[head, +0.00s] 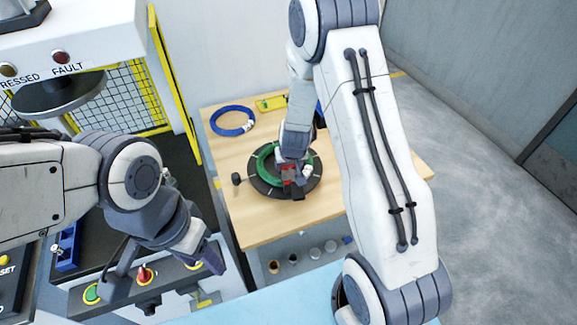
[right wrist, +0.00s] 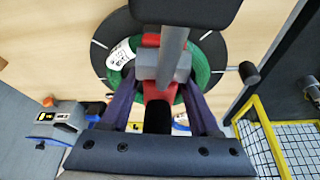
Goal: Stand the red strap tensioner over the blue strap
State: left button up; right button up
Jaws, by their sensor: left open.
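The red strap tensioner (head: 289,174) is over the near part of the green coil (head: 264,163) on a round black turntable (head: 266,189). In the right wrist view the red and grey tensioner (right wrist: 163,66) lies between the fingers of my right gripper (right wrist: 160,80), which look shut on it. Whether it touches the coil or turntable I cannot tell. The blue strap cannot be made out; the gripper and tensioner cover that part of the coil. My left gripper (head: 208,258) is open and empty beside the button panel, away from the table.
A blue coil (head: 232,121) and a yellow-green item (head: 271,102) lie at the back of the wooden table (head: 252,222). A white tag (right wrist: 121,53) lies on the green coil. A black knob (head: 236,179) stands left of the turntable. A machine with red and green buttons (head: 92,293) is at left.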

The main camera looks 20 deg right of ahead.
jog(key=shift+o, duration=0.9)
jog(key=shift+r, duration=0.25)
jog(key=p+v, duration=0.6)
jog(key=v, duration=0.6)
jog(key=shift+r+p, duration=0.35)
jog(key=shift+p, duration=0.05)
jog(key=s+a+r+n+g+y, duration=0.1)
jog(key=s+a+r+n+y, duration=0.1)
jog(key=s+a+r, duration=0.35)
jog(key=s+a+r+n+y, duration=0.1)
jog(key=s+a+r+n, duration=0.15)
jog(key=a, duration=0.55)
jog(key=s+a+r+n+g+h, duration=0.1)
jog(key=s+r+n+g, duration=0.2)
jog(key=s, duration=1.3)
notch_tip(320, 180, up, 4)
jog(key=shift+s+a+f+n, duration=0.2)
jog(key=shift+s+n, duration=0.2)
jog(key=shift+n, duration=0.55)
